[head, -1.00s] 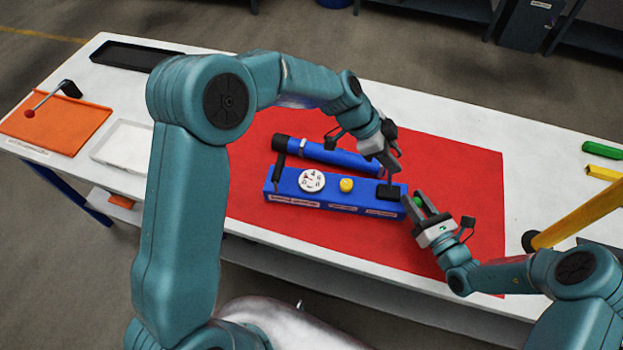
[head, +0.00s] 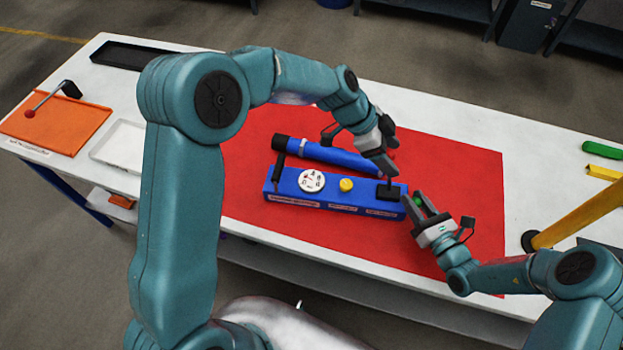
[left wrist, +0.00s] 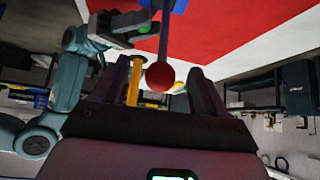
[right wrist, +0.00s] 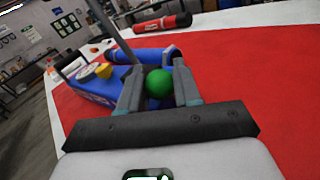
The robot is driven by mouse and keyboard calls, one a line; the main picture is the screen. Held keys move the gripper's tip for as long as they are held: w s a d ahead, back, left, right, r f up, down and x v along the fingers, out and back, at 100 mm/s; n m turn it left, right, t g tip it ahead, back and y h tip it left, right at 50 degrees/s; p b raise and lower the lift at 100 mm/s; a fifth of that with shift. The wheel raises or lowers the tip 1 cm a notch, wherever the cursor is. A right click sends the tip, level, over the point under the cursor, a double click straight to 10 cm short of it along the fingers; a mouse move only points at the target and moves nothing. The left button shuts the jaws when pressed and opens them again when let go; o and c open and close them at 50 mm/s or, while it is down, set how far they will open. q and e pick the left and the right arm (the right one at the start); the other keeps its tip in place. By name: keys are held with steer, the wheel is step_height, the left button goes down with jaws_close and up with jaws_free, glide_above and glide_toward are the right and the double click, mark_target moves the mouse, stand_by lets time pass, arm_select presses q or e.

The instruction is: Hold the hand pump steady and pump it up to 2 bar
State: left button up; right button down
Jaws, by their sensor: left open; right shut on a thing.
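The hand pump is a blue block (head: 327,206) with a white gauge (head: 312,181), a yellow knob (head: 346,185) and a blue cylinder (head: 318,151) behind it. My left gripper (head: 387,168) is open above its right end. In the left wrist view, a red ball (left wrist: 160,76) on a rod lies between the spread fingers, with room on both sides. My right gripper (head: 425,204) is low at the block's right end, shut on a green ball (right wrist: 158,84), with a grey rod (right wrist: 118,35) rising behind it. The gauge reading is too small to tell.
The block stands on a red mat (head: 460,200) on a white table. An orange board (head: 60,122) with a lever, a white tray (head: 122,145) and a black tray (head: 128,56) are at left. Green (head: 601,149) and yellow (head: 603,173) pieces lie at right. The mat right of the pump is clear.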

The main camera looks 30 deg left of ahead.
steer(key=c, duration=0.7)
jaws_free()
arm_select(q)
steer(key=v, duration=0.5)
steer(key=shift+s+a+r, duration=0.15)
steer(key=shift+a+r, duration=0.1)
arm_select(e)
steer(key=v, duration=1.2)
steer(key=shift+r, duration=0.1)
